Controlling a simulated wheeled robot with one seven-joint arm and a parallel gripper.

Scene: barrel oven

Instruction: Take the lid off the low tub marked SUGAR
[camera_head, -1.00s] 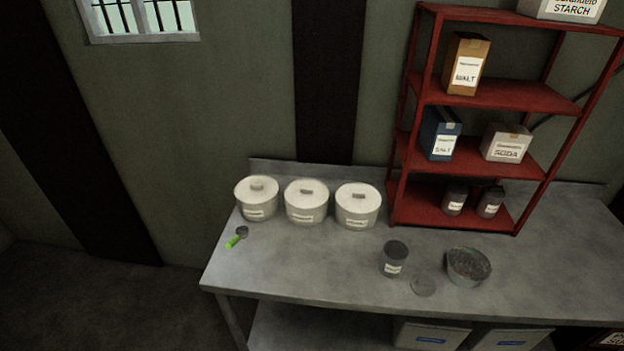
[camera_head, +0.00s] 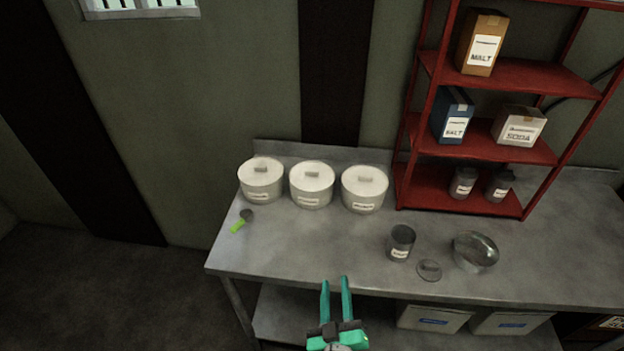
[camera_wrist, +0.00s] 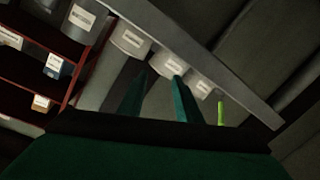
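Three low white lidded tubs stand in a row at the back left of the metal table: a left tub (camera_head: 261,187), a middle tub (camera_head: 311,193) and a right tub (camera_head: 363,197). Each has a flat lid with a small grey handle on top. Each bears a front label too small to read, so I cannot tell which is SUGAR. All three lids are on. My gripper (camera_head: 336,282) is at the table's front edge, open and empty, well apart from the tubs. The wrist view shows the tubs tilted beyond the teal fingers (camera_wrist: 158,95).
A scoop with a green handle (camera_head: 238,226) lies left on the table. An open dark canister (camera_head: 401,242), a round disc (camera_head: 429,269) and a metal bowl (camera_head: 475,251) stand right. A red shelf (camera_head: 470,200) rises behind. The table's front left is clear.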

